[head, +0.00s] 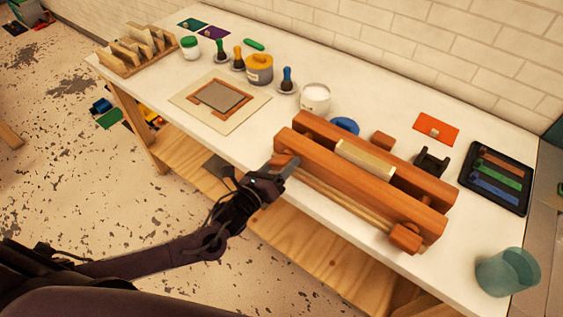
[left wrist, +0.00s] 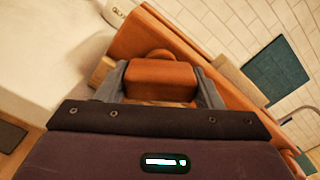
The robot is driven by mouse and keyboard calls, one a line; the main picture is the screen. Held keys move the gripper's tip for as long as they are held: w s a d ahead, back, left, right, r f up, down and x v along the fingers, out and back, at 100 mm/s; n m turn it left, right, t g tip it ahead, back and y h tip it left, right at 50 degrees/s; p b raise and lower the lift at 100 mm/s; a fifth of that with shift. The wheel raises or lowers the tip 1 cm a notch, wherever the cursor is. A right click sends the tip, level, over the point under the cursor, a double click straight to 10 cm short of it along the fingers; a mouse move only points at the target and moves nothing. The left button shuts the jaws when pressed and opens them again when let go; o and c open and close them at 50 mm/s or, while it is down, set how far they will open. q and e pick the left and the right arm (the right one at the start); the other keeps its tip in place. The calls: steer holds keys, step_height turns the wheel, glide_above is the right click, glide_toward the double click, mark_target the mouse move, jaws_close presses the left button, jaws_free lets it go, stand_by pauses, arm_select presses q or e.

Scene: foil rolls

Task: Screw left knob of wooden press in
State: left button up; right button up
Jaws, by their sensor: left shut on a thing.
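The wooden press (head: 365,188) lies on the white table, two long orange-brown beams with a pale block (head: 365,160) between them. Its left knob (head: 283,160) is at the front left end of the near beam. My left gripper (head: 281,171) is at this knob. In the left wrist view the knob (left wrist: 160,78) sits between the two grey fingers, which are shut on it, one on each side. The press beam (left wrist: 150,35) shows behind it. The right knob (head: 406,237) is at the near right end of the front beam. My right gripper is not in view.
A white jar (head: 315,98) and a blue round lid (head: 345,126) stand behind the press. A black stand (head: 432,163), a dark tray (head: 497,178) and a teal cup (head: 507,271) are to the right. A board with a frame (head: 180,99) lies to the left.

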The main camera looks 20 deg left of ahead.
arm_select(q)
steer(key=shift+s+f+m+p, duration=0.15)
steer(key=shift+f+m, duration=0.1)
steer(key=shift+m, duration=0.75)
steer(key=shift+s+f+m+p, duration=0.1)
steer(key=shift+f+m+p, duration=0.1)
steer(key=shift+m, duration=0.8)
steer(key=o, duration=1)
steer(key=shift+s+r, duration=0.15)
steer(key=shift+r, duration=0.05)
steer(key=shift+c, duration=0.2)
steer(key=shift+r, duration=0.15)
steer(key=b+v, duration=0.2)
steer(key=v, duration=0.5)
steer(key=shift+s+a, duration=0.2)
steer(key=shift+s, duration=0.15)
